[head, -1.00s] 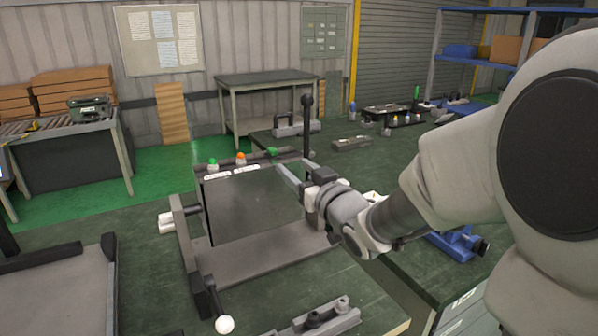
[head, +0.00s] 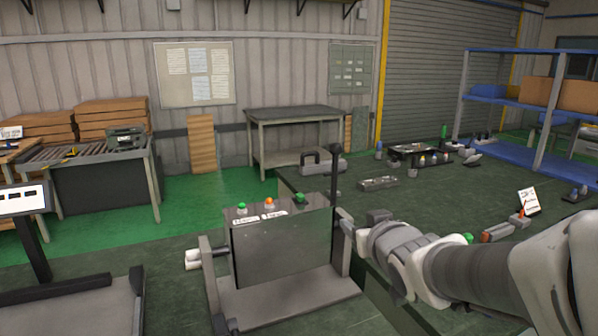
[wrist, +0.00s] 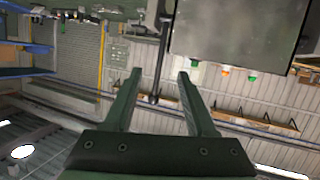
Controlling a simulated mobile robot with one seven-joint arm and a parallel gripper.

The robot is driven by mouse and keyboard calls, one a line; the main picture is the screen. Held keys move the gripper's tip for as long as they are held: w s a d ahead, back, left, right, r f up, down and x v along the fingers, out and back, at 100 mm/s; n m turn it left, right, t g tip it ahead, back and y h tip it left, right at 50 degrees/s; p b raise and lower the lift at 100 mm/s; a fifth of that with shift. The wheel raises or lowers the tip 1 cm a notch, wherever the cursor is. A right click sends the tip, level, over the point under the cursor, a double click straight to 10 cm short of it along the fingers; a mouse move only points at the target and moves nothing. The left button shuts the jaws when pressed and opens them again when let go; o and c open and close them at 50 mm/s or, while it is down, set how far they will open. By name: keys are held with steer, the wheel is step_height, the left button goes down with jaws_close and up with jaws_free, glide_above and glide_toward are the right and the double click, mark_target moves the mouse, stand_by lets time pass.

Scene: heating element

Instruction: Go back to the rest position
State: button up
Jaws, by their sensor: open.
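My gripper (wrist: 159,75) is open and empty, with its two fingers spread apart in the wrist view. In the head view my gripper is at the right side of the grey panel box (head: 283,245), partly hidden by my own wrist. The box carries green and orange buttons on its top edge. It also shows at the top right of the wrist view (wrist: 235,27). A dark upright lever (head: 335,185) stands at the box's right side. In the wrist view the lever (wrist: 162,55) appears between the fingers, beyond them; I cannot tell the exact distance.
A dark green worktop (head: 440,190) with small parts lies at the right. A blue shelf (head: 535,110) stands behind it. An empty table (head: 293,115) stands by the wall, and a roller bench (head: 85,160) is at the left. Green floor is clear between them.

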steer(key=s+d+r+m+g+h+p, duration=0.1)
steer(key=s+g+p, duration=0.4)
steer(key=s, duration=1.8)
steer(key=d+m+g, duration=0.1)
steer(key=g, duration=0.2)
steer(key=shift+s+g+h+p, duration=0.3)
steer(key=shift+s+g, duration=0.1)
steer(key=shift+r, duration=0.1)
